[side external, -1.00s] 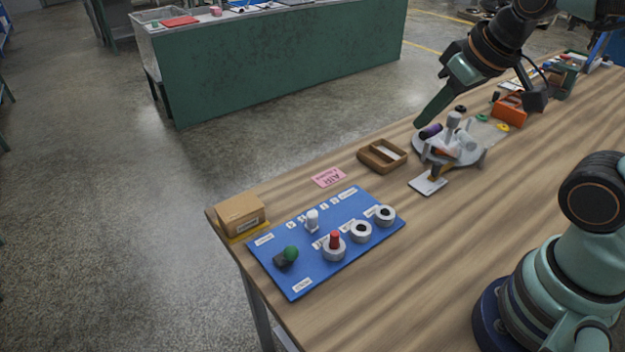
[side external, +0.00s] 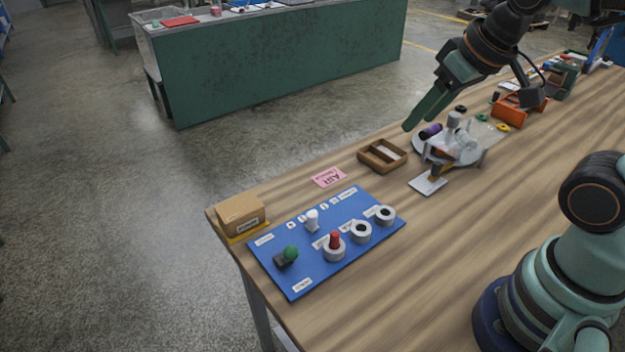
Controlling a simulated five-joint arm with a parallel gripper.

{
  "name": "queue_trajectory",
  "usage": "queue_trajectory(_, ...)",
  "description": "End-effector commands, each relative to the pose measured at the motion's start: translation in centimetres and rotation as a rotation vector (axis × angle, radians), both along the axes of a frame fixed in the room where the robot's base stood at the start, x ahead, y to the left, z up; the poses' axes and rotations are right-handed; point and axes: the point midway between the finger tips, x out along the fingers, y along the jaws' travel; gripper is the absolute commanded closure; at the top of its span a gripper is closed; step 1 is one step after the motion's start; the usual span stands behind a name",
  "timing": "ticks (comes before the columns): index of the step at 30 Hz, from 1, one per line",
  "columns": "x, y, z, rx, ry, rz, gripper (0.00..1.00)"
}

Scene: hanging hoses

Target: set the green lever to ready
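The green lever (side external: 291,254) is a round green knob on a dark base at the left end of the blue panel (side external: 316,268). Small white labels lie near it on the panel, but their words are too small to read. My gripper (side external: 407,126) is up at the right, over the far part of the table, well apart from the lever. Its green fingers point down and left. They overlap from this side, so I cannot tell whether they are open or shut. I see nothing held in them.
The panel also carries a white knob (side external: 312,220), a red peg (side external: 334,240) in a grey ring, and two more rings. A cardboard box (side external: 240,214) stands behind its left end. A wooden tray (side external: 382,156) and a round stand (side external: 470,156) lie beyond.

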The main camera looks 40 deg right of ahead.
Motion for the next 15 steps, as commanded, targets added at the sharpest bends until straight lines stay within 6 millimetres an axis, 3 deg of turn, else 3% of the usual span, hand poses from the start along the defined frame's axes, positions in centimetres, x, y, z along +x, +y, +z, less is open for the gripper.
queue_trajectory(5,1.7,2.6,0.2,0.058,0.095,-0.050,0.35)
queue_trajectory(15,5.7,11.3,-1.3,0.124,0.345,-0.253,0.35)
